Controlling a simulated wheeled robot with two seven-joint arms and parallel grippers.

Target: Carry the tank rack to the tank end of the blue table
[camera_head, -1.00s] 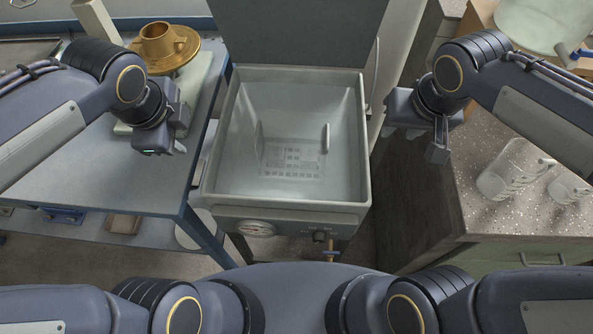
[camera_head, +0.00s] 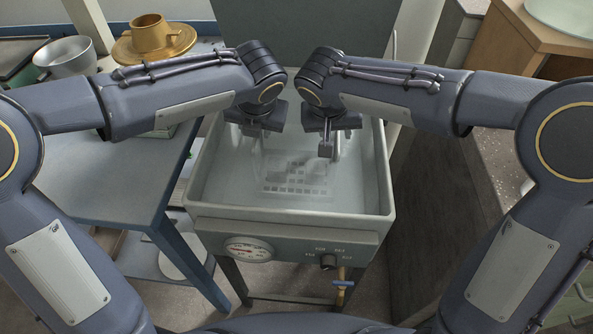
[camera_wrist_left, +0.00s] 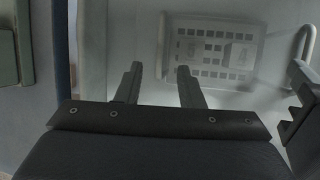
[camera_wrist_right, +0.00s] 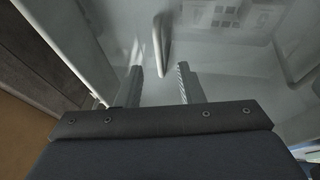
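The tank rack (camera_head: 295,188) is a pale perforated tray on the floor of the grey water-filled tank (camera_head: 290,214), with an upright handle at each side. My left gripper (camera_head: 262,137) is open above its left side. In the left wrist view a pale upright handle (camera_wrist_left: 163,42) lies beyond and between the fingertips (camera_wrist_left: 160,70). My right gripper (camera_head: 335,153) is open over the right handle. In the right wrist view that handle (camera_wrist_right: 163,38) lies just beyond the open fingertips (camera_wrist_right: 160,68). Neither gripper visibly grips the rack. The blue table (camera_head: 130,180) stands left of the tank.
The tank walls and raised lid (camera_head: 300,50) surround the grippers. A gold pot on a plate (camera_head: 150,38) and a metal bowl (camera_head: 66,57) are at the blue table's far part. Its near end is clear. A speckled counter (camera_head: 495,150) is on the right.

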